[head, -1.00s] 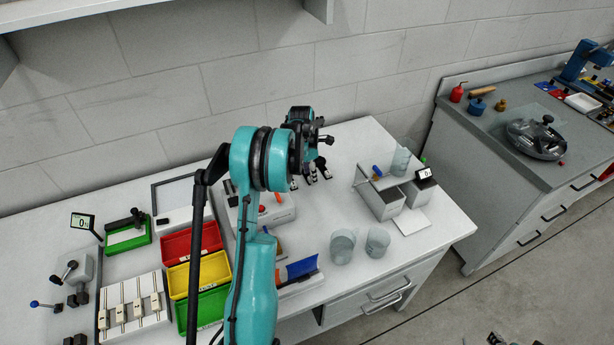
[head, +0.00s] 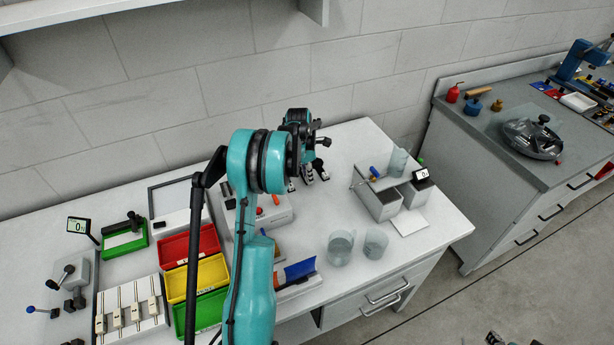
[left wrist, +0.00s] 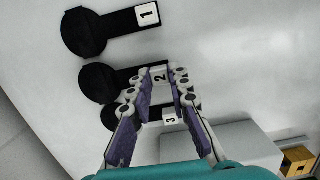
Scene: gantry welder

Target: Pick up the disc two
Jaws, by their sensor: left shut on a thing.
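In the left wrist view, disc two (left wrist: 98,83) is a flat black disc with a black arm and a white tag marked 2. My left gripper (left wrist: 161,82) is shut on its tag end, with the tag between the fingertips. Disc one (left wrist: 84,33), tagged 1, lies above it in the picture. Disc three (left wrist: 109,118), tagged 3, lies below and is partly hidden by a finger. A small dark part at the bottom right edge may be my right gripper (head: 510,340).
The white bench (head: 440,215) holds clear beakers (head: 341,248) and grey boxes (head: 378,203) to the right. Red (head: 190,245), yellow and green bins and a rack (head: 128,318) stand to the left. A wall (head: 240,90) is behind. A grey box (left wrist: 222,142) is near the gripper.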

